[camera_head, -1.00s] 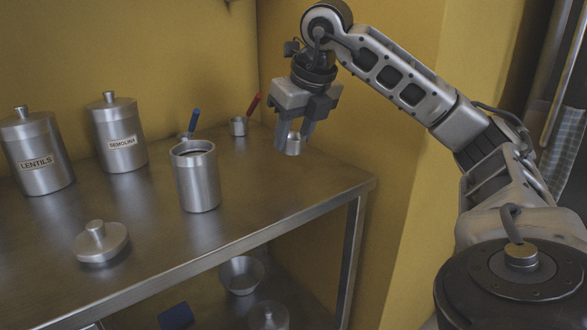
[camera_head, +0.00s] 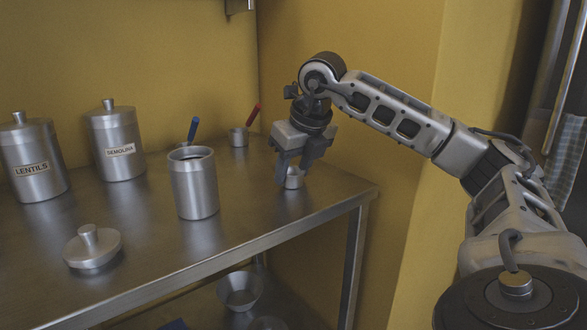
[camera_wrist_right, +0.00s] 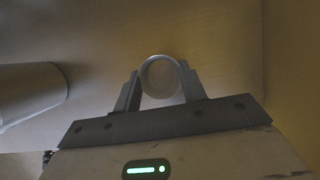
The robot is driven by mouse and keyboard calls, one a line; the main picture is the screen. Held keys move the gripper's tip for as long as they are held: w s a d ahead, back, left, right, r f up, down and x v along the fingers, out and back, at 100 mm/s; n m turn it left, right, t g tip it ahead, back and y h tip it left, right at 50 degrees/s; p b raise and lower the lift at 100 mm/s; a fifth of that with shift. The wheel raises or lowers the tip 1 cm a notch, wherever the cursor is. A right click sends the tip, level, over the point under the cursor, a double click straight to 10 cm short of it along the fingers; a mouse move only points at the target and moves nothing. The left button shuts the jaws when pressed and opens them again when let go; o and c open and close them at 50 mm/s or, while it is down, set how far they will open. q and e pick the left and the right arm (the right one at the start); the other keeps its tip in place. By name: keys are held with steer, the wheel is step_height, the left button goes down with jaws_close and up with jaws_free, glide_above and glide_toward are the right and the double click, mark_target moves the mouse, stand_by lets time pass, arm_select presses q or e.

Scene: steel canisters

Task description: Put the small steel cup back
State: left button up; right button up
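The small steel cup (camera_head: 294,180) is between the fingers of my right gripper (camera_head: 297,172), near the right end of the steel table. In the right wrist view the cup's round rim (camera_wrist_right: 161,77) sits between the two fingertips of the gripper (camera_wrist_right: 160,84), which look closed on its sides. The fingers hide part of the cup in the head view. The cup is upright, at or just above the table top; I cannot tell whether it touches. My left gripper is not in view.
An open steel canister (camera_head: 195,190) stands left of the cup, its likely lid (camera_head: 92,247) lying nearby. Lentils (camera_head: 32,160) and semolina (camera_head: 117,145) canisters stand at the back left. Red-handled (camera_head: 240,136) and blue-handled (camera_head: 193,130) tools are behind. A funnel-like bowl (camera_head: 240,290) is below.

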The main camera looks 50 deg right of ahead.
steer(key=shift+o, duration=1.4)
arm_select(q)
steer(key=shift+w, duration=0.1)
arm_select(e)
steer(key=shift+r, duration=0.3)
arm_select(q)
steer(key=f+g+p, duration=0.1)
steer(key=p, duration=0.1)
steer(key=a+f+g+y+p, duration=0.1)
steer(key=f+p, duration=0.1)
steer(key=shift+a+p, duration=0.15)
steer(key=shift+p, duration=0.15)
arm_select(e)
steer(key=v, duration=1.1)
steer(key=shift+s+r, duration=0.2)
steer(key=shift+r, duration=0.15)
